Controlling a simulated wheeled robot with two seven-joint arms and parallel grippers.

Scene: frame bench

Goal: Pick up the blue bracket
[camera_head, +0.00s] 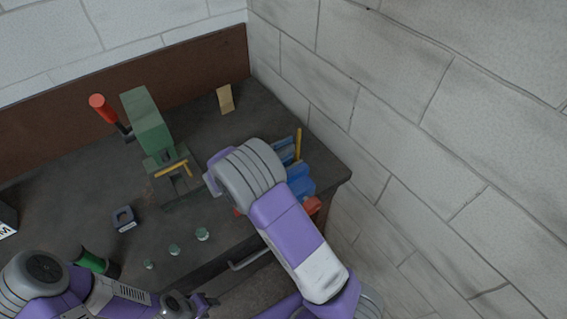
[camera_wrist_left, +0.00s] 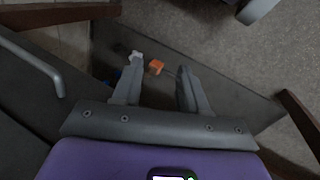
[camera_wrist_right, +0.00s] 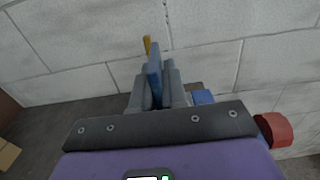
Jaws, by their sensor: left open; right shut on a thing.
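The blue bracket (camera_wrist_right: 154,62) stands between the two fingers of my right gripper (camera_wrist_right: 154,82) in the right wrist view. The fingers are shut on it, and its upper end sticks out past them. In the head view my right wrist hides most of this gripper; blue parts (camera_head: 301,184) show just right of it, near the bench's right end. I cannot tell there which part is the bracket. My left gripper (camera_head: 206,304) is low in the head view, off the bench's front edge. In the left wrist view (camera_wrist_left: 158,82) it is open and empty.
A green press (camera_head: 149,122) with a red-knobbed lever stands at the back. A yellow piece (camera_head: 298,145) and a red part (camera_head: 312,205) are close to my right gripper. Small green-grey pieces (camera_head: 202,234) line the front. An orange block (camera_wrist_left: 156,66) lies below my left gripper.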

